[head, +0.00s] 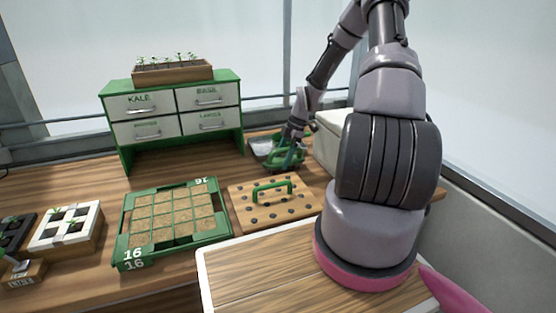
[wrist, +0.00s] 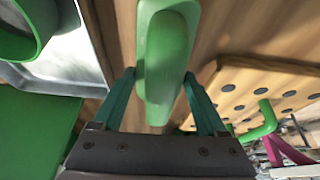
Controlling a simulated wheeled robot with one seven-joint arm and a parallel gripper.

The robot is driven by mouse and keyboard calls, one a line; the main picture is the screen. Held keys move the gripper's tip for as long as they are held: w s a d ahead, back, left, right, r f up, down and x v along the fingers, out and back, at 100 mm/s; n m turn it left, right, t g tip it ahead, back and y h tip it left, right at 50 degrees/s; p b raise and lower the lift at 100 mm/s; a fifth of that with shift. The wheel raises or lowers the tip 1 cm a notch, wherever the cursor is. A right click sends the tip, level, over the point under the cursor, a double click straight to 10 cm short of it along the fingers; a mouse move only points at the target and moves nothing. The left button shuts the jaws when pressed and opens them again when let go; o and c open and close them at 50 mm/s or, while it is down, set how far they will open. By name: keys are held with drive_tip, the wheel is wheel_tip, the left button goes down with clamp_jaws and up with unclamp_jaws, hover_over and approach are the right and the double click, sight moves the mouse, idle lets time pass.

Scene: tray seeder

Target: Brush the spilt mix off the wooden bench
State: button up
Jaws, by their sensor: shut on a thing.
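My gripper (head: 292,146) is at the back of the wooden bench (head: 85,180), right of the drawer cabinet. In the wrist view, my gripper (wrist: 160,76) is shut on a green handle, seemingly that of a hand brush (wrist: 166,50). In the head view the green brush (head: 287,160) shows only partly beneath the fingers; its bristles are hidden. A grey metal dustpan (head: 260,145) lies just left of it, and its metal also shows in the wrist view (wrist: 75,60). I cannot make out any spilt mix on the visible bench.
A green seed tray (head: 122,250) and a pegged wooden board (head: 237,205) with a green handle stand in front. The drawer cabinet (head: 125,165) is behind left. A pale box (head: 330,140) stands close right of my gripper. A white-edged wooden top (head: 230,275) is nearest.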

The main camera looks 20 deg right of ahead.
sight(280, 149)
drive_tip(key=shift+r, duration=3)
drive_tip(key=shift+r, duration=0.1)
drive_tip(key=shift+r, duration=1.45)
drive_tip(key=shift+a, duration=0.1)
